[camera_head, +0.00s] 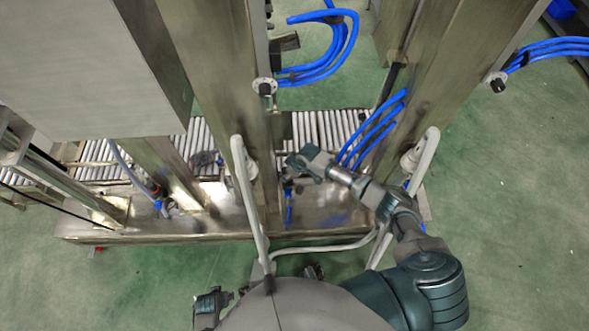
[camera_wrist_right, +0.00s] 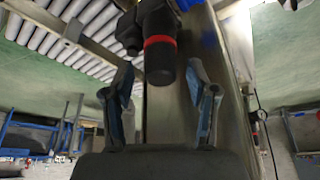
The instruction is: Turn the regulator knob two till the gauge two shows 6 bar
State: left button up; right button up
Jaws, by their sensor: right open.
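A black regulator knob (camera_wrist_right: 160,62) with a red ring shows in the right wrist view. It lies between and just beyond the two fingers of my right gripper (camera_wrist_right: 160,92), which is open, with no clear contact. In the head view my right gripper (camera_head: 298,165) reaches to the steel post above the machine base, and the knob is too small to make out there. I cannot tell whether this is knob two. No gauge face is readable in either view. A dark part of mine (camera_head: 209,305) at the bottom may belong to my left arm; its jaws are unclear.
Steel posts (camera_head: 222,60) and a grey cabinet (camera_head: 80,65) rise around the roller conveyor (camera_head: 325,127). Blue hoses (camera_head: 372,132) run beside my right arm. A pale tubular frame (camera_head: 247,195) stands in front. Green floor at the right is clear.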

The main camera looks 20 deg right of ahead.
jog(key=v, duration=1.1)
jog(key=shift+s+d, duration=0.15)
jog(key=shift+d, duration=0.15)
jog(key=shift+r, duration=0.1)
jog(key=s+a+f+m+p, duration=0.1)
jog(key=s+f+m, duration=0.1)
jog(key=s+f, duration=0.55)
jog(key=s+a+f+m+p, duration=0.15)
jog(key=s+f, duration=0.35)
jog(key=f, duration=0.6)
pick_arm(q)
jog(key=s+f, duration=0.3)
jog(key=f, duration=0.2)
jog(key=shift+s+f, duration=0.25)
pick_arm(e)
jog(key=s+d+f+m+h, duration=0.1)
jog(key=s+f, duration=0.4)
jog(key=s, duration=0.6)
jog(key=s+d+f+m+g+h, duration=0.1)
jog(key=s+d+f, duration=0.2)
jog(key=s, duration=0.8)
notch_tip(320, 180, down, 3)
jog(key=shift+r+g+h, duration=0.15)
jog(key=shift+g+h, duration=0.15)
pick_arm(q)
jog(key=shift+a, duration=0.1)
pick_arm(e)
jog(key=shift+m, duration=0.25)
